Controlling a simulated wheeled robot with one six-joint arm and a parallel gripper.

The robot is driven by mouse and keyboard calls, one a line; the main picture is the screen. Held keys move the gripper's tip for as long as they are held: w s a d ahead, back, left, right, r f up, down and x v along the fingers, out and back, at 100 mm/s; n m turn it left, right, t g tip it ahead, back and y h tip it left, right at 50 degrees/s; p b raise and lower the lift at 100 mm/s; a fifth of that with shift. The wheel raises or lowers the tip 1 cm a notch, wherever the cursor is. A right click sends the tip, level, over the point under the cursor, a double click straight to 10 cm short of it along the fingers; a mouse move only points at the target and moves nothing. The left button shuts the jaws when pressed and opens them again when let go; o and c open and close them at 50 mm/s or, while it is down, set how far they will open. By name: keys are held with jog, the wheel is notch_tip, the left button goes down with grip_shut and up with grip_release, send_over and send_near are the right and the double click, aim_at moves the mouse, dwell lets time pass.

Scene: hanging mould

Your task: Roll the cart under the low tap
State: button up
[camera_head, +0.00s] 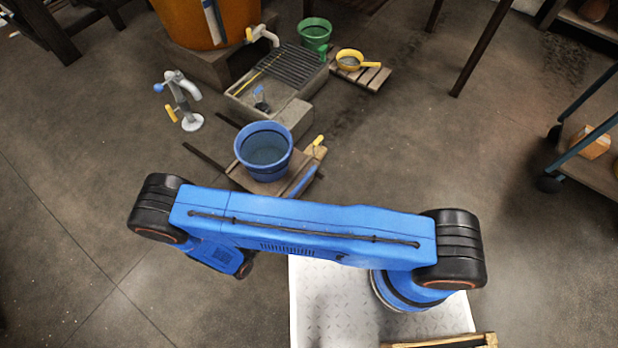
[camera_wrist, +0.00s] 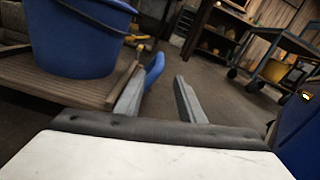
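The wooden cart (camera_head: 268,187) stands beyond my arm in the head view, with a blue bucket (camera_head: 263,150) on its deck. Its slatted deck (camera_wrist: 60,88) and the bucket (camera_wrist: 75,35) fill the left of the wrist view. A blue bar (camera_head: 303,181) runs along the cart's right side. A pale tap (camera_head: 262,36) sticks out of the orange barrel above a stone trough. A short grey tap stand (camera_head: 183,102) with a yellow lever is on the floor to the left. My gripper (camera_wrist: 160,76) is open beside the cart's edge; a blue piece (camera_wrist: 153,70) shows between its fingers, apparently ungripped.
The trough (camera_head: 297,117) with its dark grate (camera_head: 290,66) stands just behind the cart. A shelf trolley (camera_head: 600,160) stands at far right.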

aim_at(313, 170)
jog(key=x, duration=1.7)
jog(key=shift+w+d, duration=0.15)
grip_shut()
